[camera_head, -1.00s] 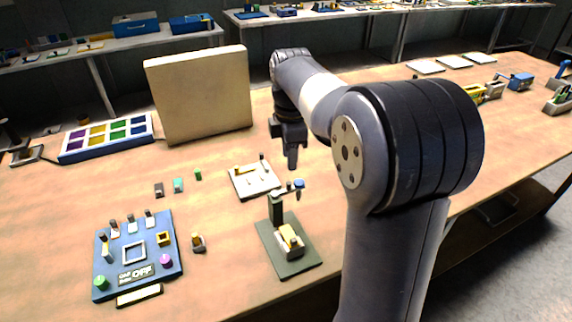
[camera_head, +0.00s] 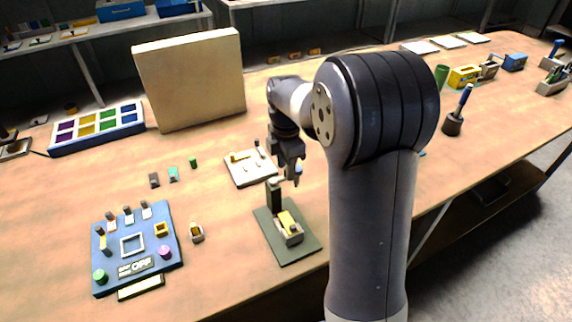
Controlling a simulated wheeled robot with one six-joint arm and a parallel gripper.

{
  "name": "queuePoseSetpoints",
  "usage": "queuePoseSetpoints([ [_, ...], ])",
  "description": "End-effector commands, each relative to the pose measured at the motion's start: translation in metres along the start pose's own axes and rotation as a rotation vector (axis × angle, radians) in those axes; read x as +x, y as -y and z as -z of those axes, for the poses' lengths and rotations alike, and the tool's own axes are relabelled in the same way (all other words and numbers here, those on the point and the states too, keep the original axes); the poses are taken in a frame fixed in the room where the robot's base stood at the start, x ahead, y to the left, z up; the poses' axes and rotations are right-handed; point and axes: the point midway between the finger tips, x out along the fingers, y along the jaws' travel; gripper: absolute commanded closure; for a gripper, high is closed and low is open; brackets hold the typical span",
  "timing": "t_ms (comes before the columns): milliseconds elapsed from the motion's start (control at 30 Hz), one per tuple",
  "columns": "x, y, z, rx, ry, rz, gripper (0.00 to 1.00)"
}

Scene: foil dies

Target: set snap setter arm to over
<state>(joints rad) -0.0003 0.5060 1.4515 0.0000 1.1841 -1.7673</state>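The snap setter is the small press with a dark green base plate (camera_head: 292,254), an upright dark post (camera_head: 274,196) and a cream-and-yellow block (camera_head: 289,229) on the plate. Its arm reaches from the post top to the right, and its blue knob was visible earlier; my gripper now largely covers this part. My gripper (camera_head: 291,178) points down right at the arm's end, just right of the post top. Whether its fingers touch the knob, and how far apart they are, is too small to tell.
A white tray (camera_head: 240,176) lies just behind the setter. A blue panel (camera_head: 115,262) with knobs and an OFF label is at left. A tan board (camera_head: 190,85) stands behind. A dark pot with a blue-handled tool (camera_head: 453,122) stands at right.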

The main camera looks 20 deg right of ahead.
Motion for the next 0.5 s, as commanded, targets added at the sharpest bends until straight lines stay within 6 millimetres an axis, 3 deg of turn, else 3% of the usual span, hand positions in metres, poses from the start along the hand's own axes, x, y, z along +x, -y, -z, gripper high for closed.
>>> queuePoseSetpoints([
  [333,0.0039,0.0003,0.0001,0.0,0.0,0.0,0.65],
  [500,0.0037,0.0002,0.0,0.0,0.0,0.0,0.79],
])
